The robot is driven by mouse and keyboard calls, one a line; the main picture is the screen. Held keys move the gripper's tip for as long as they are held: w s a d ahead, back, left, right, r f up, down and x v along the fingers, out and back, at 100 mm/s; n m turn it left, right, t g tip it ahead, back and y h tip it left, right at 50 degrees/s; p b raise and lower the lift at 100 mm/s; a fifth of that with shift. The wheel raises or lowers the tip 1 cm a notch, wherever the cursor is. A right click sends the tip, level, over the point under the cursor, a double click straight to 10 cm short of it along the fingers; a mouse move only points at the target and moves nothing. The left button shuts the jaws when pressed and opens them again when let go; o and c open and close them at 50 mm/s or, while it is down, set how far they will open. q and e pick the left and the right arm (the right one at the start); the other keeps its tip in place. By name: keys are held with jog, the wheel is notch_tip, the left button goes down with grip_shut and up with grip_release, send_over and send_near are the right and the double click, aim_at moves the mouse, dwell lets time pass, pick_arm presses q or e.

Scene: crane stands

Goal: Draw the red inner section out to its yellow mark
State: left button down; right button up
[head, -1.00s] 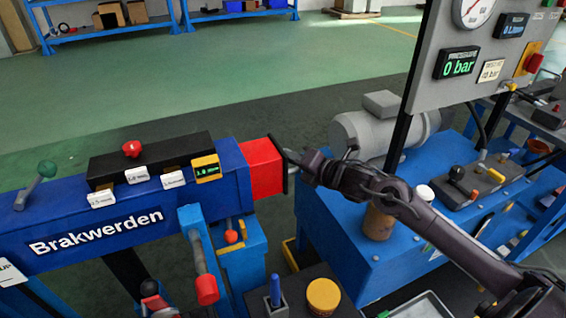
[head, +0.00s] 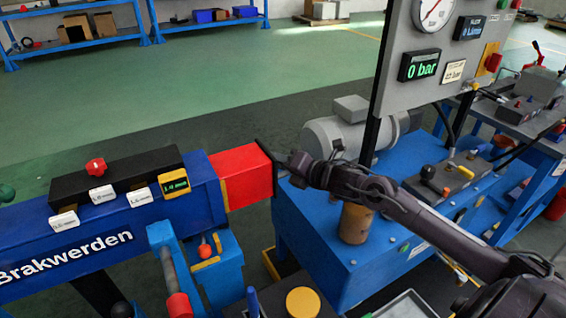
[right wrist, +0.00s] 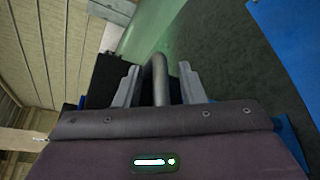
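The red inner section (head: 243,177) sticks out of the right end of the blue outer beam (head: 130,230). Its dark end plate (head: 267,167) faces my right gripper (head: 284,165). In the right wrist view a grey bar handle (right wrist: 156,78) stands between the two fingers of my right gripper (right wrist: 157,86). The fingers are around the bar, and the section has moved with them; exact contact is hard to see. No yellow mark shows on the red part. A yellow-framed display (head: 173,187) on the beam seems to read 1.4 m. My left gripper is out of view.
A black block (head: 110,190) with a red knob and white labels sits on the beam. A blue pump unit (head: 330,245) with a grey motor stands right of the red section, under my right arm. A gauge panel (head: 440,50) reads 0 bar. Open green floor lies behind.

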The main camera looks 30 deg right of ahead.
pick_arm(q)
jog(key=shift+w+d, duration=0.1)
pick_arm(e)
jog(key=shift+s, duration=0.1)
